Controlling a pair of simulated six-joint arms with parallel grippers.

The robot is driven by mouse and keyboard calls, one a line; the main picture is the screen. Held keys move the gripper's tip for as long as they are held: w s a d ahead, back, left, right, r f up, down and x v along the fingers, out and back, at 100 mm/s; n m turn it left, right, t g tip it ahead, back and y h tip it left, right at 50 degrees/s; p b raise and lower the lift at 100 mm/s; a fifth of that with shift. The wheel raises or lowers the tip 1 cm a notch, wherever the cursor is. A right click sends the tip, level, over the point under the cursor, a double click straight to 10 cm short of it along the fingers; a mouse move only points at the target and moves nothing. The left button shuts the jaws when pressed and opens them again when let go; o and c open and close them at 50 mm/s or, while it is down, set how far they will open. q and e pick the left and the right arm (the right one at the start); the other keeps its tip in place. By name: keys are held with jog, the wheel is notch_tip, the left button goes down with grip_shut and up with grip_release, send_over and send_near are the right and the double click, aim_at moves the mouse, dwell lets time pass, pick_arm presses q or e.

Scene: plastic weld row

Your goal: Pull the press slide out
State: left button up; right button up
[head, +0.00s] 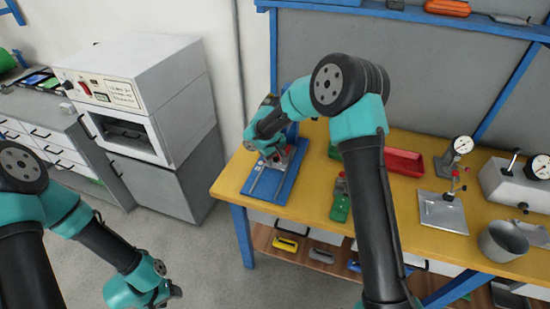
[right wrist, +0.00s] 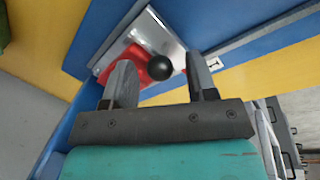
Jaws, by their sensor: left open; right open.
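The blue press (head: 272,184) stands at the left end of the yellow table. Its metal slide (right wrist: 168,42), with a red part (right wrist: 138,60) and a black ball knob (right wrist: 160,67), shows in the right wrist view. My right gripper (head: 281,156) is at the press. In the right wrist view its open fingers (right wrist: 160,85) stand either side of the knob, with nothing clamped; whether a finger touches it I cannot tell. In the head view the gripper and arm partly hide the press. My left gripper (head: 177,291) is open and empty, low over the floor, away from the table.
Green fixtures (head: 340,205) stand right of the press, partly behind my right arm. A red tray (head: 404,162), a dial gauge stand (head: 442,211) and a metal cup (head: 503,241) are further right. A white oven (head: 135,95) stands left, across a floor gap.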

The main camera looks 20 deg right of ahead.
jog(key=shift+f, duration=0.25)
grip_shut()
dwell(0.3)
